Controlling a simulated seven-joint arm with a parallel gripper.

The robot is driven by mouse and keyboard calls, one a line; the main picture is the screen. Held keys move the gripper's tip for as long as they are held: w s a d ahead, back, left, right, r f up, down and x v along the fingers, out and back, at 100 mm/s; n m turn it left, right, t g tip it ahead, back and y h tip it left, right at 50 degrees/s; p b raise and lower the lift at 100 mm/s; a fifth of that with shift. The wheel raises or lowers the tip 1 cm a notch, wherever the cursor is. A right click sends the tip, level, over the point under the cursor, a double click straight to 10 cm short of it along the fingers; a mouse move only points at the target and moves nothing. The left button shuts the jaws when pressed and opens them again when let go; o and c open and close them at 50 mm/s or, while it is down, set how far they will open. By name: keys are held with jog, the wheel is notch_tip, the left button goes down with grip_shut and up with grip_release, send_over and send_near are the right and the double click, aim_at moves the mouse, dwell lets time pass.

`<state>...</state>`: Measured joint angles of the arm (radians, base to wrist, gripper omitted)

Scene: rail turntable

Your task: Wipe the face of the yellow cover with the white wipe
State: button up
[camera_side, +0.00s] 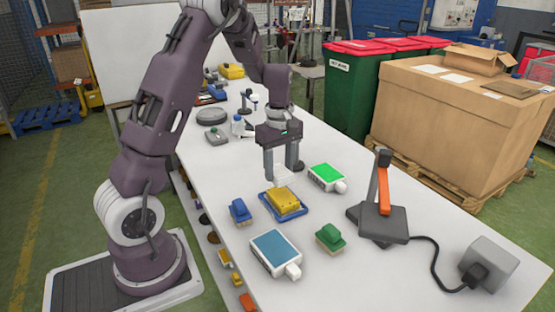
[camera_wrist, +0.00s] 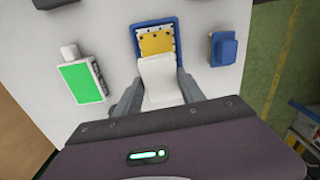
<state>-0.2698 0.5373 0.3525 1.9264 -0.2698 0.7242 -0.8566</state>
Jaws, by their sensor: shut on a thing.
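The yellow cover (camera_side: 284,203) lies in a blue tray (camera_side: 297,212) on the white table. It also shows in the wrist view (camera_wrist: 155,43), partly hidden behind the white wipe. My gripper (camera_side: 281,173) is shut on the white wipe (camera_wrist: 160,82), which sits between its two grey fingers. In the side view the wipe (camera_side: 281,177) is at the fingertips, just above or at the back end of the cover. I cannot tell whether the wipe touches the cover.
A blue block (camera_side: 240,212) is left of the tray and a green block (camera_side: 330,238) right of it. A green-faced box (camera_side: 326,178) and a blue-faced box (camera_side: 275,254) lie nearby. A stand with an orange arm (camera_side: 383,190) is at the right.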

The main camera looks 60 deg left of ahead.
aim_at(279, 170)
jog(key=shift+f, duration=2.35)
jog(key=shift+d+r, duration=0.25)
jog(key=shift+d, duration=0.25)
jog(key=shift+c, duration=0.5)
jog(key=shift+d+f, duration=0.15)
jog(key=shift+d, duration=1.35)
jog(key=shift+a, duration=1.9)
jog(key=shift+d, duration=2)
jog(key=shift+a+r, duration=0.1)
jog(key=shift+r, duration=4)
